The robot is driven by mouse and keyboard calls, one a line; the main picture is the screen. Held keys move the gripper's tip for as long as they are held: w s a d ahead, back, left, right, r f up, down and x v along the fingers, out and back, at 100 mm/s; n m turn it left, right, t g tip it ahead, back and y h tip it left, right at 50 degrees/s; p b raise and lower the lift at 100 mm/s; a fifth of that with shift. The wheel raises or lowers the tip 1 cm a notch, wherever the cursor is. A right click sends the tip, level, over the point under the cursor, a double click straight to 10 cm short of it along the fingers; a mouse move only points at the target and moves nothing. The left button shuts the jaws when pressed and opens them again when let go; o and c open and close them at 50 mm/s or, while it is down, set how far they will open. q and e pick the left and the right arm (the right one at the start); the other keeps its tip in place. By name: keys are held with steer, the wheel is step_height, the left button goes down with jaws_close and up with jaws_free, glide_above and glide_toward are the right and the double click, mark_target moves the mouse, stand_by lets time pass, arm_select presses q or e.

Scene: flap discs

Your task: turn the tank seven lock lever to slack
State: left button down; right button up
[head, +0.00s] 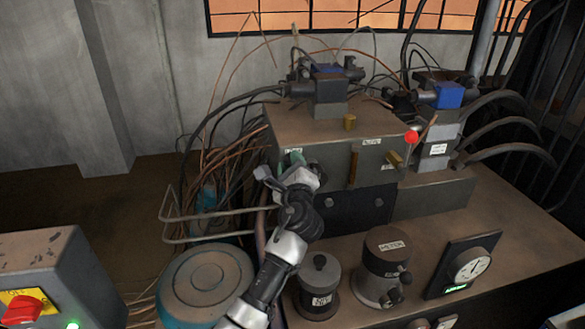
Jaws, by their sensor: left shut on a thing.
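A grey-brown tank block (320,125) stands on the bench, with several small controls on its front. A green handle (297,158) shows at the front's left, under a small white label too small to read. My left gripper (285,178) reaches it from below and is shut on it; the fingers hide its lower part. A brown upright lever (353,168) is to its right, below another small label. I cannot read which control is the tank seven lock lever, or any slack mark. My right gripper is not in view.
A brass knob (395,160) and a red ball knob (411,137) are farther right on the block. Wires and a bent rail (205,239) crowd the left.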

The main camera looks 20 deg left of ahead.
arm_select(q)
steer(key=shift+f, duration=0.15)
steer(key=c, duration=0.8)
jaws_free()
steer(key=shift+s, duration=0.1)
steer(key=b+v, duration=0.1)
steer(key=v, duration=0.9)
steer(key=shift+s+d+b, duration=0.25)
steer(key=shift+s+b, duration=0.05)
steer(key=shift+b, duration=0.05)
